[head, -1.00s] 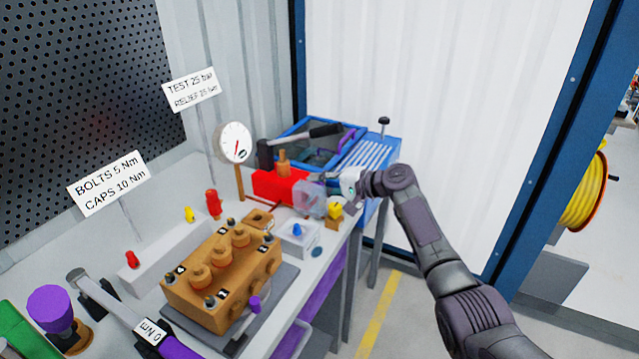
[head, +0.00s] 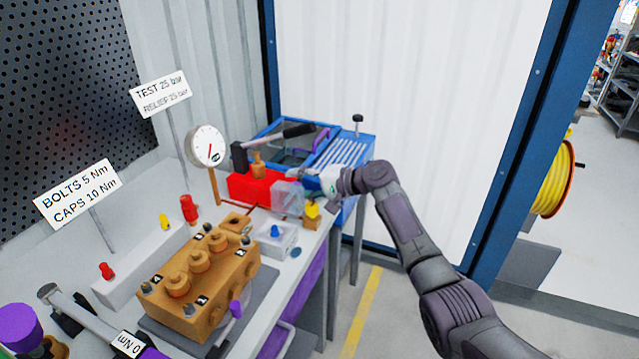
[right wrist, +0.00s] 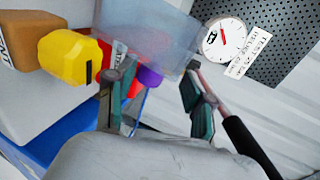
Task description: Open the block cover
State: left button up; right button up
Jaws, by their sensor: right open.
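A clear, see-through cover (head: 287,196) stands at the front end of the red pump block (head: 255,187), near the far end of the bench. It also shows in the right wrist view (right wrist: 150,30), just beyond my fingertips. My right gripper (head: 312,184) is beside the cover on its right. In the right wrist view its two fingers (right wrist: 158,80) are spread apart with nothing held between them. Whether a fingertip touches the cover I cannot tell. A yellow knob (head: 312,210) sits just below the cover; it also shows in the wrist view (right wrist: 70,57). My left gripper is not in view.
A gauge (head: 205,147) stands behind the red block. A brown pump block (head: 200,290) is nearer on the bench, with a small white box (head: 272,240) between. A blue tray (head: 352,152) lies beyond. The floor right of the bench is clear.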

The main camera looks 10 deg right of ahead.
jog(key=v, duration=1)
jog(key=shift+s+d, duration=0.25)
jog(key=shift+d, duration=0.1)
